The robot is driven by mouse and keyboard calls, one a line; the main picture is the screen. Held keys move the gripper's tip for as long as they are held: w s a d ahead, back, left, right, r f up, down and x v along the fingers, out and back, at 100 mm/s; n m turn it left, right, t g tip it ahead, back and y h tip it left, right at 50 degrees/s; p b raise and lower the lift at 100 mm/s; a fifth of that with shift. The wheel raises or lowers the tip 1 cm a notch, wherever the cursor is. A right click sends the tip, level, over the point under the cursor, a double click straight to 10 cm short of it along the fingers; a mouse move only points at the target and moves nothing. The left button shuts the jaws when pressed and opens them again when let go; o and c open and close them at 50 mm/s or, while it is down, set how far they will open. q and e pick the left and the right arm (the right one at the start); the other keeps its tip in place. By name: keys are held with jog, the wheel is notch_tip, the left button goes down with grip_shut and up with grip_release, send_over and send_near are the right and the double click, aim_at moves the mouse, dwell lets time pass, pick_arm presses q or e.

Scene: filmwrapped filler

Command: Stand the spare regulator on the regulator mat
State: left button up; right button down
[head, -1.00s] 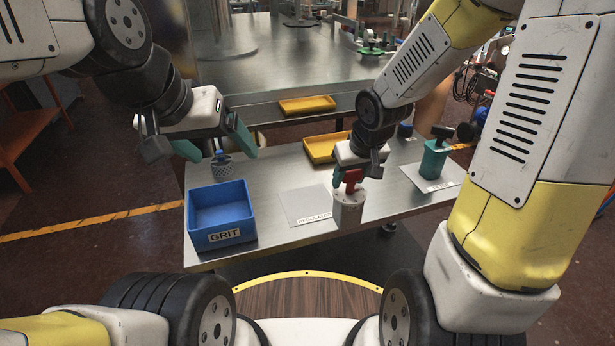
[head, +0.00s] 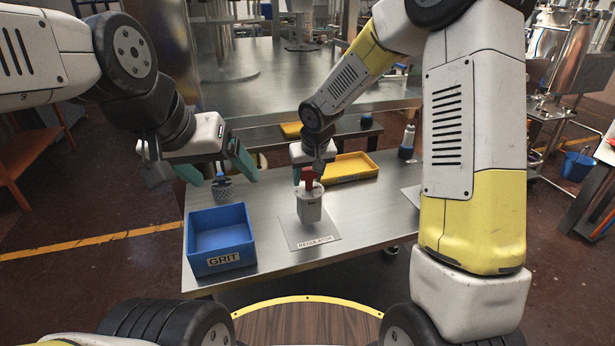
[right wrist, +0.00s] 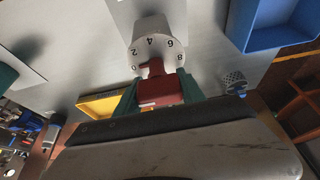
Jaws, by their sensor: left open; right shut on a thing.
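The spare regulator (head: 310,207) is a pale grey-white pot with a red handle on top. My right gripper (head: 308,177) is shut on the red handle and holds the regulator upright over the regulator mat (head: 294,237), a light square labelled REGULATOR. I cannot tell whether its base touches the mat. In the right wrist view the regulator (right wrist: 152,30) shows a numbered dial, with the red handle between the green fingertips (right wrist: 158,93). My left gripper (head: 217,171) is open and empty above the table's left back part.
A blue GRIT bin (head: 221,259) stands left of the mat. A perforated cup (head: 223,190) is behind it, below my left gripper. A yellow tray (head: 350,168) and a dark-bodied bottle (head: 407,143) are at the back. My right arm covers the table's right side.

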aim_at(308, 187)
jog(key=shift+f, duration=1.8)
jog(key=c, duration=0.7)
grip_release()
jog(key=shift+f, duration=0.1)
